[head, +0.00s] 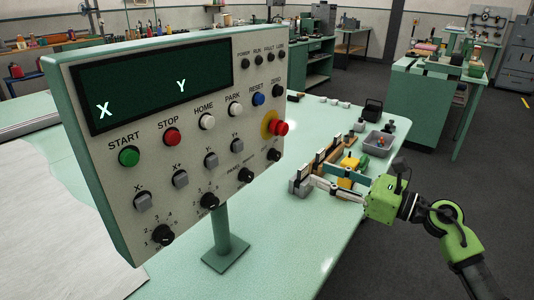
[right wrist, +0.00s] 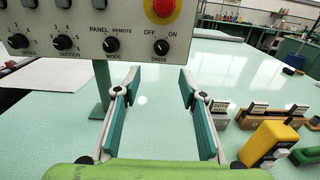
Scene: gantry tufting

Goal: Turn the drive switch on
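The drive switch (right wrist: 161,47) is a black rotary knob at the lower right of the control panel, with OFF at its upper left and ON at its upper right. In the head view my right gripper (head: 322,174) is over the table, right of the panel. My left gripper is in neither view.
The mode knob (right wrist: 112,45) sits left of the drive switch, and a red emergency button (right wrist: 162,7) above it. The panel stands on a post (head: 222,235). A yellow tool (right wrist: 268,143) and labelled wooden blocks lie on the table to the right. A grey bin (head: 378,145) stands behind.

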